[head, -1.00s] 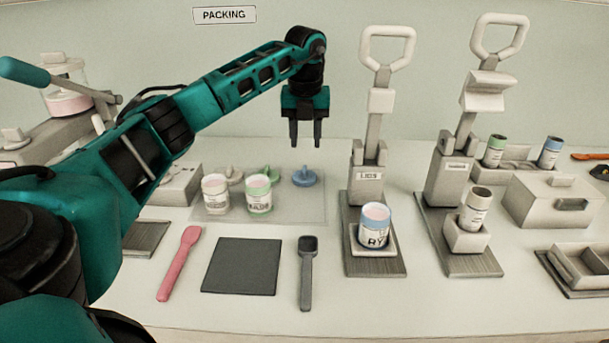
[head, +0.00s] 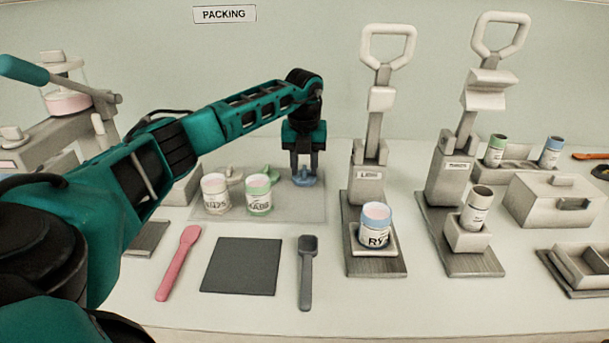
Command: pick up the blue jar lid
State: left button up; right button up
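The blue jar lid (head: 305,182) lies on the pale mat (head: 308,208), right of the green lid, with its knob side up. My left gripper (head: 304,172) points straight down directly over it. Its two fingers are apart, with their tips at the height of the lid's knob, one on each side. The fingers hide part of the knob, and I cannot see any contact. My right gripper is not in view.
Two open jars, one white-rimmed (head: 214,195) and one green-rimmed (head: 259,196), stand on the mat to the left. A press (head: 367,185) holding a blue-rimmed jar (head: 375,226) stands close on the right. A pink spatula (head: 178,262), dark square mat (head: 241,266) and grey scoop (head: 307,270) lie in front.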

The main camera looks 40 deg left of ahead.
pick_arm(q)
grip_shut()
jog(key=shift+r, duration=0.15)
